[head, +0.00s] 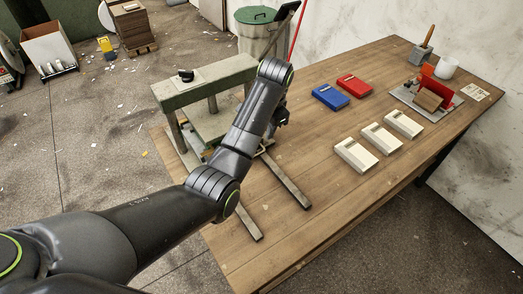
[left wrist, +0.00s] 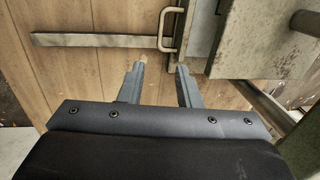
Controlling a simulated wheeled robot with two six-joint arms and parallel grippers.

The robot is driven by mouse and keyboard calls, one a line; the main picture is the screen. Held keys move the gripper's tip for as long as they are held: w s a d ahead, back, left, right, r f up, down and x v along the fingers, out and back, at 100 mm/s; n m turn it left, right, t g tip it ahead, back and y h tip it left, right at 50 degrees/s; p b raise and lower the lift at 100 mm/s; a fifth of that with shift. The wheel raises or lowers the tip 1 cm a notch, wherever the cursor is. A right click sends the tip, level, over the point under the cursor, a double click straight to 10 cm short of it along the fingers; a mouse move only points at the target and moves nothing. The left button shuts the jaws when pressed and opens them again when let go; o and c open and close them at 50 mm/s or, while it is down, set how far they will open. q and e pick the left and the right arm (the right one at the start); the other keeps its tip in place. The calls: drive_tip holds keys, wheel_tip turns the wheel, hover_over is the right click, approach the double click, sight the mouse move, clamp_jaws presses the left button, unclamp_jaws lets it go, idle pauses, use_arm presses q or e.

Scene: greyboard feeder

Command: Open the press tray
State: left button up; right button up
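The press (head: 205,82) is a worn grey-green metal frame standing on the left part of the wooden table in the head view. My left arm crosses in front of it and hides part of it. My left gripper (head: 280,115) is beside the press's right side, mostly hidden by my wrist. In the left wrist view my left gripper (left wrist: 161,66) is open and empty. A pale metal handle (left wrist: 163,30), on the side of a grey metal box-like part (left wrist: 197,32), is just beyond the fingertips, roughly in line with the gap. I cannot tell how far the tray is out.
Blue (head: 330,96) and red (head: 355,85) boxes and several cream boxes (head: 356,154) lie right of the press. A fixture with red parts (head: 430,93) is farther right. A green-lidded bin (head: 257,30) stands behind. The table's front right is clear.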

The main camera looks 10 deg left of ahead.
sight(261, 154)
use_arm(q)
drive_tip(key=f, duration=0.3)
drive_tip(key=w+a+f, duration=0.1)
drive_tip(key=f, duration=0.7)
drive_tip(key=shift+w+a+f+p, duration=0.15)
drive_tip(key=shift+a+p, duration=0.15)
drive_tip(key=shift+p, duration=0.1)
drive_tip(key=shift+c, duration=0.3)
clamp_jaws()
